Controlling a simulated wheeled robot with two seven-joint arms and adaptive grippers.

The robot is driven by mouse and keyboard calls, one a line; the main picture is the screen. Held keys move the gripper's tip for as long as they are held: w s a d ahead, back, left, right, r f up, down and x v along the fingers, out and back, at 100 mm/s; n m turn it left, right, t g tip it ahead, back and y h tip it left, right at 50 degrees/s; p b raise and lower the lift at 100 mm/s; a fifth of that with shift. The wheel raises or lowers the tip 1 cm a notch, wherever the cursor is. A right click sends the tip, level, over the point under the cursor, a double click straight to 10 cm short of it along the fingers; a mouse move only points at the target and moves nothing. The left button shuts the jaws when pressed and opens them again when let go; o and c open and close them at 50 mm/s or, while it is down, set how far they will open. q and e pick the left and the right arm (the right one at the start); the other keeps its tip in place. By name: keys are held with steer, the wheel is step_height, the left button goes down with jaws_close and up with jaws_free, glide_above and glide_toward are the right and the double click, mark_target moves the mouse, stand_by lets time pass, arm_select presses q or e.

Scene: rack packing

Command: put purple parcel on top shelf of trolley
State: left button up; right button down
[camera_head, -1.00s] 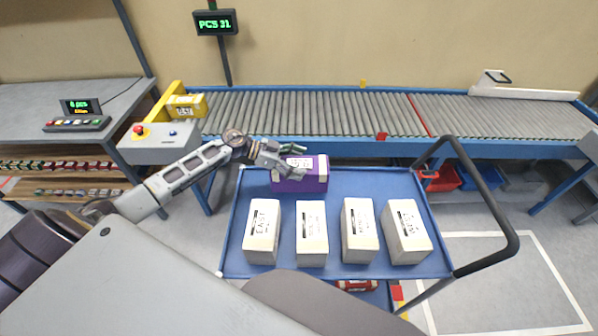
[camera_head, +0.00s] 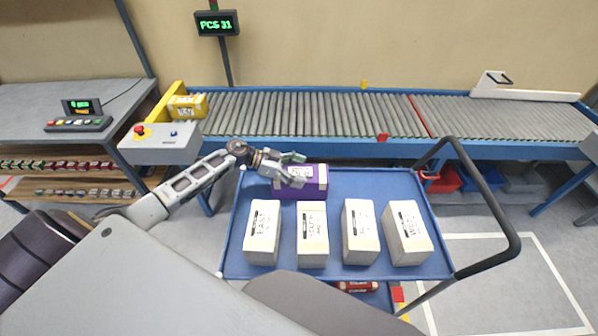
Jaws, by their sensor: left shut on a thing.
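The purple parcel (camera_head: 314,188) has a white label on top and is at the back of the blue top shelf of the trolley (camera_head: 370,185), left of its middle. My left gripper (camera_head: 297,170) is shut on the parcel from above and from the left, its fingers over the parcel's top. Whether the parcel's underside touches the shelf is hard to tell. My right gripper is not in view.
Several white boxes (camera_head: 312,234) stand in a row at the front of the shelf. The shelf's back right is clear. A black handle (camera_head: 490,200) rises at the trolley's right.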

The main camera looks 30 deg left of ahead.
arm_select(q)
steer(key=o, duration=1.7)
steer(key=shift+o, duration=0.7)
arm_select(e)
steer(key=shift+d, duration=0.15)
arm_select(q)
steer(key=v, duration=1)
steer(key=shift+f+b, duration=0.1)
steer(key=shift+b, duration=0.25)
steer(key=shift+v, duration=1)
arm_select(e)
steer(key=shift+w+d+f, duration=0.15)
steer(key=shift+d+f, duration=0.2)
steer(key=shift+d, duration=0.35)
